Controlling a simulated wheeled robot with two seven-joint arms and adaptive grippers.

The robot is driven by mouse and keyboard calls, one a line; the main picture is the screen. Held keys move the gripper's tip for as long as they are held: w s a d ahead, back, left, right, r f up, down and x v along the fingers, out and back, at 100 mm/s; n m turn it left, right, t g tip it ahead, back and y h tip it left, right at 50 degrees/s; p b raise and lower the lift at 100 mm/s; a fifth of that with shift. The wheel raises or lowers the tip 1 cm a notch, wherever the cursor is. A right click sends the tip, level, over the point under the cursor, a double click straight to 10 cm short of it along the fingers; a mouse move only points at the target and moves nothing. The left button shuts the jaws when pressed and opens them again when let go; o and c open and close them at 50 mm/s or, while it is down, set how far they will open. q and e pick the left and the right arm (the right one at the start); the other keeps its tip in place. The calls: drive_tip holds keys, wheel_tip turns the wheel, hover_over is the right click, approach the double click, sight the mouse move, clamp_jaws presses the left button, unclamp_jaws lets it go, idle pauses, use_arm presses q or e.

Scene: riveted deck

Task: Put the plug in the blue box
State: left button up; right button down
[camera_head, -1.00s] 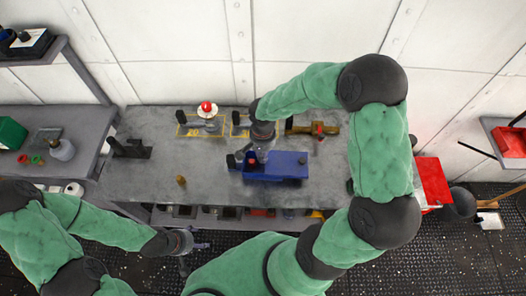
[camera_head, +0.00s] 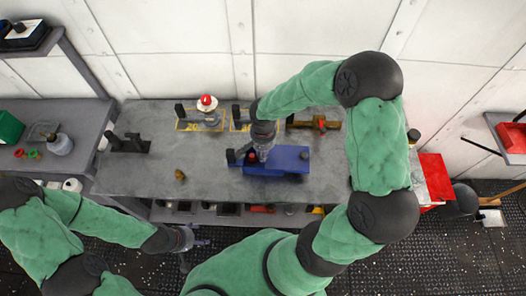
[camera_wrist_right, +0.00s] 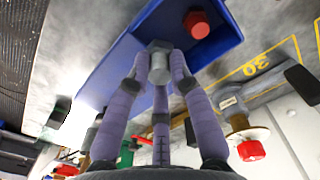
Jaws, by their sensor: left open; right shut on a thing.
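The blue box (camera_head: 290,158) lies on the grey bench, and its open inside shows in the right wrist view (camera_wrist_right: 115,62). My right gripper (camera_head: 262,152) is over the left part of the box. In the right wrist view its purple fingers (camera_wrist_right: 158,72) are shut on a grey hex-headed piece (camera_wrist_right: 159,64), apparently the plug, held over the box opening. I cannot tell whether it touches the box floor. A red hex-headed piece (camera_wrist_right: 197,24) is in the box. My left gripper (camera_head: 190,240) is open and empty, in front of the bench.
A small brass piece (camera_head: 179,175) stands on the bench left of the box. Behind are a red-topped fitting (camera_head: 207,104) on a yellow-marked area and a brass valve (camera_head: 320,123). A black holder (camera_head: 128,144) stands at the left. The bench's front left is mostly clear.

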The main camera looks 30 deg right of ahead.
drive_tip(key=shift+f, duration=0.15)
drive_tip(key=shift+f+b, duration=0.3)
drive_tip(key=shift+b, duration=0.15)
drive_tip(key=c, duration=1)
unclamp_jaws()
drive_tip(key=shift+r, duration=0.1)
drive_tip(key=shift+c, duration=0.2)
wheel_tip(320, 180, up, 12)
